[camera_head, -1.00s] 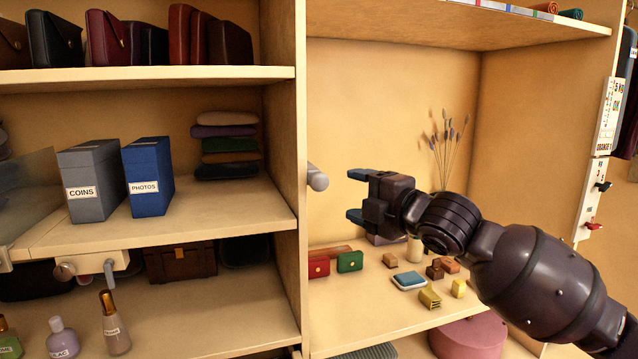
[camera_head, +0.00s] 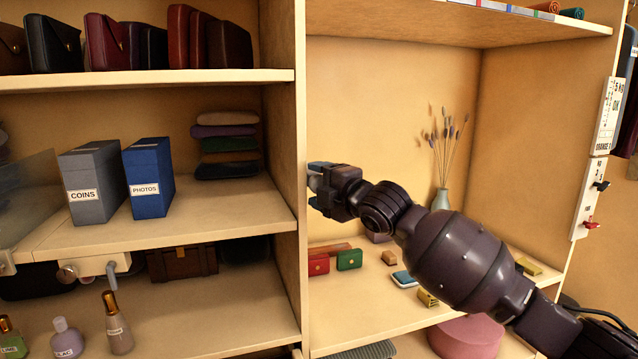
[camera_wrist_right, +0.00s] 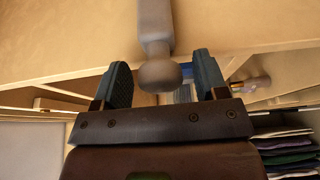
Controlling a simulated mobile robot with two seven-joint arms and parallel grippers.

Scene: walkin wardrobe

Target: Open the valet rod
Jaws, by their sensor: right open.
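The valet rod shows in the right wrist view as a grey rod with a rounded knob end (camera_wrist_right: 160,75). Its knob lies in the gap between the two fingers of my right gripper (camera_wrist_right: 162,85), with room on both sides. The gripper is open. My left gripper is not in view.
Left shelves hold a coins box (camera_head: 92,185), a photos box (camera_head: 148,178) and folded cloths (camera_head: 226,145). Bottles (camera_head: 117,325) stand below. The right bay holds small boxes (camera_head: 349,260) and a vase with dried stems (camera_head: 440,199). A switch panel (camera_head: 590,200) is at right.

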